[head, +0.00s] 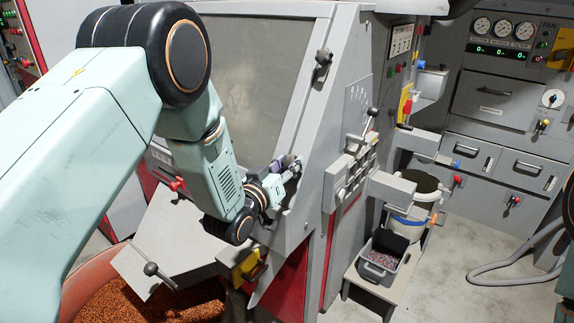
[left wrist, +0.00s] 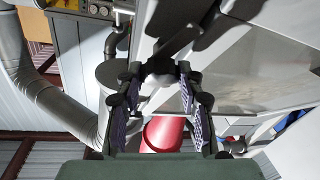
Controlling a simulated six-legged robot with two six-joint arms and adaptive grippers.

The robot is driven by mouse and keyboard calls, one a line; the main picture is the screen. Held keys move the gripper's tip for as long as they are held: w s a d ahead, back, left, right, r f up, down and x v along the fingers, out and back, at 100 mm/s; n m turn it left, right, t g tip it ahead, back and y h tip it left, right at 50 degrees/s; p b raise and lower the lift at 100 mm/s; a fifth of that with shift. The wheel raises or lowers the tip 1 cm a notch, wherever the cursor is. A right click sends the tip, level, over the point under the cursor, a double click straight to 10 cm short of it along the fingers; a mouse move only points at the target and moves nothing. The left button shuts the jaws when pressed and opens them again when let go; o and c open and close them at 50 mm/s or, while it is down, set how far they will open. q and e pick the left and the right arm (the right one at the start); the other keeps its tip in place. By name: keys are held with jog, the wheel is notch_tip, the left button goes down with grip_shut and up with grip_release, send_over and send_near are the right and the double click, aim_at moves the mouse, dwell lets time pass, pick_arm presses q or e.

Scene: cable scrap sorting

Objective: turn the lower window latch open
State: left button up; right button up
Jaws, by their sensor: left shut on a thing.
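The sloped window (head: 240,75) is set in a grey cabinet. Its upper latch (head: 323,58), a dark knob, sits on the right frame. My left gripper (head: 290,168) is at the lower right of the window frame, where the lower latch is; the gripper hides most of that latch. In the left wrist view, the two fingers (left wrist: 160,72) close from both sides on a dark piece, the lower window latch (left wrist: 160,64), at the fingertips. How far the latch is turned cannot be told. My right gripper is not seen.
A bin of copper-coloured granules (head: 190,305) stands below at the left. A lever with a dark knob (head: 150,269) juts out near it. Valve levers (head: 350,170) stick out right of the window. A grey tub (head: 380,262) rests on a low stand; open floor lies beyond.

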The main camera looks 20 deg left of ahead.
pick_arm(q)
jog(key=n+y, duration=0.1)
jog(key=n, duration=0.1)
jog(key=n+y+p, duration=0.1)
jog(key=n, duration=0.1)
jog(key=shift+d+r, duration=0.1)
jog(key=shift+d, duration=0.1)
jog(key=shift+a+n+y, duration=0.15)
jog(key=shift+n+y, duration=0.25)
jog(key=shift+n, duration=0.2)
jog(key=o, duration=1.2)
jog(key=shift+c, duration=0.2)
jog(key=shift+s, duration=0.15)
jog(key=s, duration=1.1)
jog(key=shift+s+a+r, duration=0.15)
jog(key=shift+s+r, duration=0.2)
